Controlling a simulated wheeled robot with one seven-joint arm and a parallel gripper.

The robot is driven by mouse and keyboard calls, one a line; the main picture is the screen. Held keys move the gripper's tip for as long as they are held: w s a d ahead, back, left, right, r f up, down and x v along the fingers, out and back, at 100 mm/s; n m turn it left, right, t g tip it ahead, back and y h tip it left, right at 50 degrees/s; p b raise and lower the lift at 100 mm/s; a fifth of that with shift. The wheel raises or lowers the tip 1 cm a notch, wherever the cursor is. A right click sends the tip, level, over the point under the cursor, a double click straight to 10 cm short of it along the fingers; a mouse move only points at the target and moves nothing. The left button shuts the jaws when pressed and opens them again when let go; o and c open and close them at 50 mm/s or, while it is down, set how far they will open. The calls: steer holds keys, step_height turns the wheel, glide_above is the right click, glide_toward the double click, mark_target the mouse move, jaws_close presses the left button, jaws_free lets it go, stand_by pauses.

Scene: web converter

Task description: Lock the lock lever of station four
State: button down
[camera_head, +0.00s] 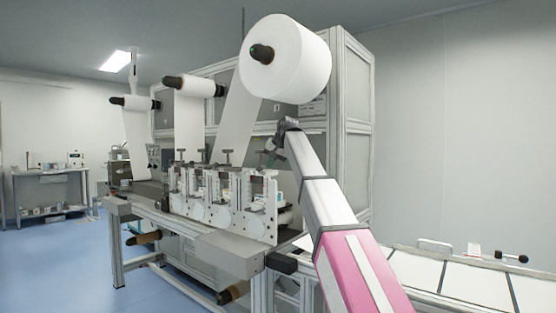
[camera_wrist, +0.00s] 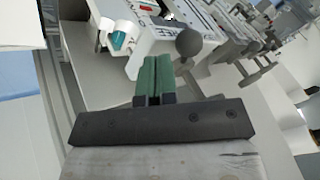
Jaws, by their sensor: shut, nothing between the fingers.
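My gripper (camera_wrist: 153,72) has green fingers, pressed together and empty. A grey ball knob (camera_wrist: 188,43) shows just right of and beyond the fingertips in the wrist view; its shaft runs back towards a white machine plate (camera_wrist: 155,35). I cannot tell whether this is station four's lock lever, or whether it is locked. In the head view, my gripper (camera_head: 272,150) is small and dark, above and behind the nearest station (camera_head: 256,205) of the row. The lever cannot be made out there.
Grey T-shaped handles (camera_wrist: 262,70) stand to the right in the wrist view. A white part with a teal end (camera_wrist: 120,40) lies left of the fingers. A large white roll (camera_head: 285,60) hangs above my arm.

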steer(key=shift+a+f, duration=0.15)
steer(key=shift+a, duration=0.5)
steer(key=shift+s+a+m+t+h, duration=0.15)
steer(key=shift+a+m+t+h, duration=0.25)
steer(key=shift+m, duration=0.3)
steer(key=w+a+m+t+h, duration=0.1)
steer(key=w+a+m+h, duration=0.1)
steer(key=a+m+h, duration=0.4)
steer(key=a+m, duration=0.1)
steer(key=m, duration=0.4)
steer(key=shift+a+m, duration=0.4)
steer(key=shift+w+a, duration=0.1)
stand_by(0.5)
